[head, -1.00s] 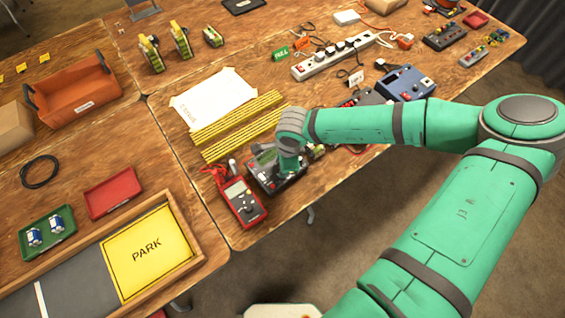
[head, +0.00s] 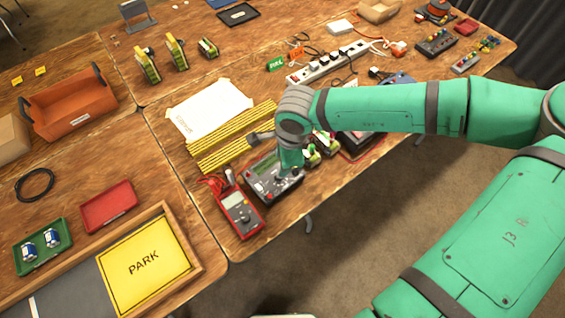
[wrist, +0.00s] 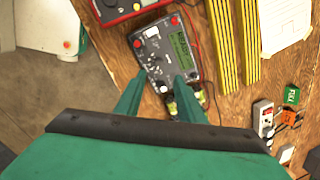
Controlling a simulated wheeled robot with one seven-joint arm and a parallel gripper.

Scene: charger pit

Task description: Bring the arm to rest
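My green arm (head: 400,108) reaches in from the right over the front of the wooden table. My gripper (wrist: 160,80) points down above a grey tester (head: 262,175) with a display and knobs. In the wrist view its two green fingers stand apart with nothing held between them. The tester also shows in the wrist view (wrist: 168,45), beyond the fingertips. In the head view my wrist and forearm hide the fingertips and part of the table behind.
A red multimeter (head: 238,215) lies left of the tester. Yellow striped strips (head: 228,140) and a white sheet (head: 205,108) lie behind. Small green-capped devices (head: 325,142) stand close on the right. A power strip (head: 325,64) lies farther back. A PARK board (head: 146,262) is front left.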

